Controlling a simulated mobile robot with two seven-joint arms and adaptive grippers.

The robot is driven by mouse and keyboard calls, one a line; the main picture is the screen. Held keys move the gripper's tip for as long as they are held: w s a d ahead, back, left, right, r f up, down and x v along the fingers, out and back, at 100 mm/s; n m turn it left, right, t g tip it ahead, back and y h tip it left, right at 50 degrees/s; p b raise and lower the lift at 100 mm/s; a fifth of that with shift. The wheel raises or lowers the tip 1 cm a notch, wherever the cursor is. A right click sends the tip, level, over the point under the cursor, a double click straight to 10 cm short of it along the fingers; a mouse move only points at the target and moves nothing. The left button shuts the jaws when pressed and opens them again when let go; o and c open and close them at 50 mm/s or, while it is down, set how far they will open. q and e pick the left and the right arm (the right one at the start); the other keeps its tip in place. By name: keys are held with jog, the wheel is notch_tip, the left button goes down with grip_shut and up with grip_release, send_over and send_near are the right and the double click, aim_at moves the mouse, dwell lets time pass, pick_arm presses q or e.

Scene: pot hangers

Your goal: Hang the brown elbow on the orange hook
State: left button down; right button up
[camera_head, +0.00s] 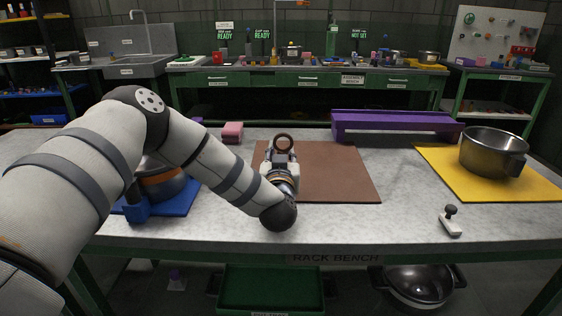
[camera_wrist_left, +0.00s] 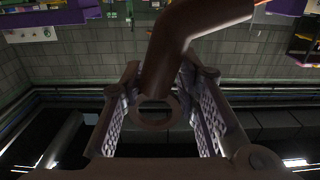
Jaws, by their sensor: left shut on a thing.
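The brown elbow (camera_head: 284,138) is held up by my left gripper (camera_head: 282,158) above the brown mat, its round end showing over the fingers. In the left wrist view the elbow (camera_wrist_left: 172,55) is a bent brown tube with a ring end, between the two ridged fingers of the gripper (camera_wrist_left: 160,112). The fingers are shut on it. My right gripper is out of view.
A brown mat (camera_head: 335,180) lies mid-bench. A purple rack (camera_head: 395,122) stands behind it. A steel pot (camera_head: 490,152) sits on a yellow mat (camera_head: 450,180) at right. A small white piece with a black knob (camera_head: 451,222) lies near the front edge. A pink block (camera_head: 232,130) is behind.

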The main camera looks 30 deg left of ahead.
aim_at(282, 134)
pick_arm(q)
jog(key=r, duration=0.3)
jog(key=r+p, duration=0.1)
jog(key=r, duration=0.1)
jog(key=shift+s+d+r, duration=0.15)
jog(key=shift+s+d, duration=0.2)
jog(key=shift+s, duration=0.05)
jog(key=s+d+r+p, duration=0.1)
jog(key=s+d+r, duration=0.6)
jog(key=s, duration=0.3)
jog(key=shift+s+d+r+p, duration=0.3)
jog(key=shift+d+r+p, duration=0.05)
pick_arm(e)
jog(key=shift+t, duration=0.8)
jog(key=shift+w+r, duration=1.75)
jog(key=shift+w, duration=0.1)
